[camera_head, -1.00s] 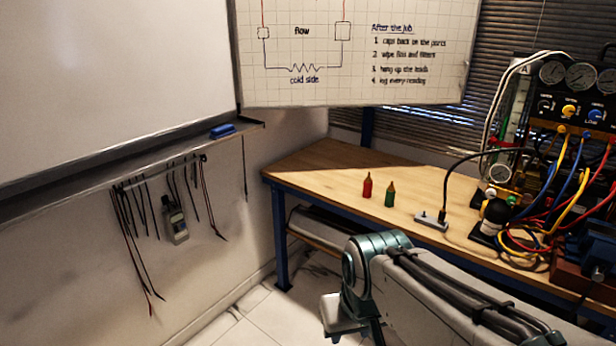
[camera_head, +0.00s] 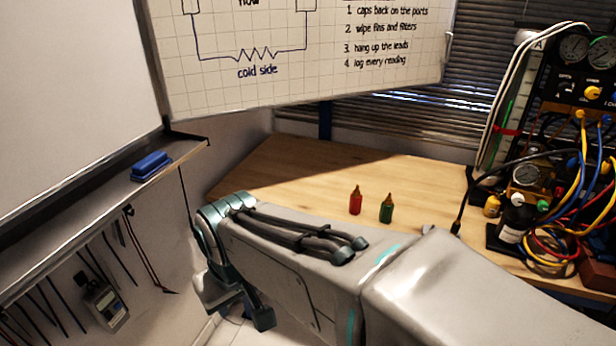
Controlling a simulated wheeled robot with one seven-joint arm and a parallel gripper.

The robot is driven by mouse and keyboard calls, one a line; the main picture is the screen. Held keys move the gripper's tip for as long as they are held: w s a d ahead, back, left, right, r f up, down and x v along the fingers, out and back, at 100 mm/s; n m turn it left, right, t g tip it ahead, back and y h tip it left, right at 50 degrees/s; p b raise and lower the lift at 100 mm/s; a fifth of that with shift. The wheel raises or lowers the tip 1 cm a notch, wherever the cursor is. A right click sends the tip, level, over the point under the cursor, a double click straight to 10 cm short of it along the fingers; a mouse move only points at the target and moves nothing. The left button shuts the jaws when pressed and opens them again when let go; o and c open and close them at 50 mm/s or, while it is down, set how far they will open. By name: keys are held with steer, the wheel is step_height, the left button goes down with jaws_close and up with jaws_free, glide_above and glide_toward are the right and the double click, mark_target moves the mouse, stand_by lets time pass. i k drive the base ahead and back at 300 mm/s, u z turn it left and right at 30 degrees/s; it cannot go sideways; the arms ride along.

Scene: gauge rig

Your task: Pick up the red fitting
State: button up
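The red fitting (camera_head: 355,202) stands upright on the wooden bench, a small red body with a narrow brass-coloured tip. A similar green fitting (camera_head: 386,211) stands just to its right, a small gap apart. My arm crosses the foreground from the lower right to a teal joint at the left, in front of the bench. I cannot make out my gripper's fingers in this view. Nothing is seen touching the red fitting.
The wooden bench (camera_head: 290,160) is clear left of and behind the fittings. At the right stands a gauge rig (camera_head: 560,100) with coloured hoses and a black cable (camera_head: 468,195). A whiteboard ledge with a blue eraser (camera_head: 151,166) and hanging leads are at the left.

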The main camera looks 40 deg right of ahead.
mark_target(355, 198)
steer(key=z, duration=0.65)
steer(key=i, duration=0.85)
steer(key=z, duration=1.1)
steer(key=i, duration=0.3)
steer(key=z, duration=0.25)
